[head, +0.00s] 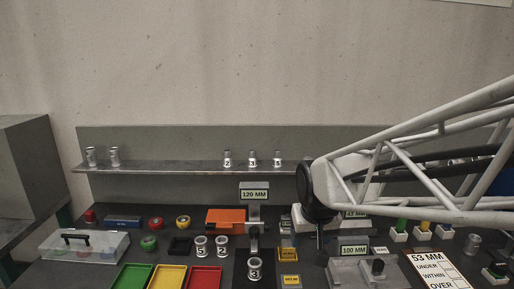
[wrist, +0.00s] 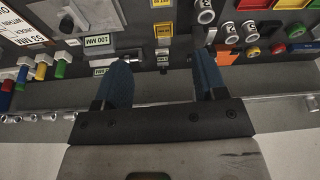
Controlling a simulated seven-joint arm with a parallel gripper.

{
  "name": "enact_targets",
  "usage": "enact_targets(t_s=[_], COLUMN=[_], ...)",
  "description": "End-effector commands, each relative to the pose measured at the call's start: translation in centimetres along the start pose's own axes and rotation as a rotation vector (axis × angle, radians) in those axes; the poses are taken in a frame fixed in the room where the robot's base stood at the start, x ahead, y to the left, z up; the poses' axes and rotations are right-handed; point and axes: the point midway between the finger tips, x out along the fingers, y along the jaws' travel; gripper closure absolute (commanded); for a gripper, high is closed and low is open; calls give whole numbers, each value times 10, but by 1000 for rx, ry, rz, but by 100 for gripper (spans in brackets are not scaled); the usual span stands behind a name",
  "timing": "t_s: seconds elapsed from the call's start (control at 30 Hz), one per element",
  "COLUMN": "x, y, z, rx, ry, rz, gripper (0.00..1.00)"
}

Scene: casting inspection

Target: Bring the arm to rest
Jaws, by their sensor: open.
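My arm, a white truss frame (head: 430,165) with a dark round joint (head: 318,190), reaches in from the right in the head view, in front of the shelf and above the bench. In the wrist view my gripper (wrist: 163,68) shows two blue fingers spread well apart, with nothing held between them. The bench and its fixtures lie beyond the fingers. In the head view I cannot clearly make out the fingers.
A shelf (head: 180,167) along the back carries several numbered metal castings. The bench holds a 120 MM gauge (head: 254,194), a 100 MM gauge (head: 354,250), a clear lidded box (head: 85,245), and green, yellow and red trays (head: 205,278). The wall above is bare.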

Motion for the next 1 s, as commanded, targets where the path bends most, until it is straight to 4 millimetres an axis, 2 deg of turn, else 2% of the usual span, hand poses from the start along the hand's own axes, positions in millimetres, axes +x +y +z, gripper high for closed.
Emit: enact_targets(t_s=[0.3,0.6,0.8,1.0], x=[-34,-54,-60,-60], y=[26,40,44,45], z=[73,141,169,178], rx=[49,90,107,111], ry=[-29,-61,-73,-79], rz=[15,25,29,30], gripper=[35,35,35,35])
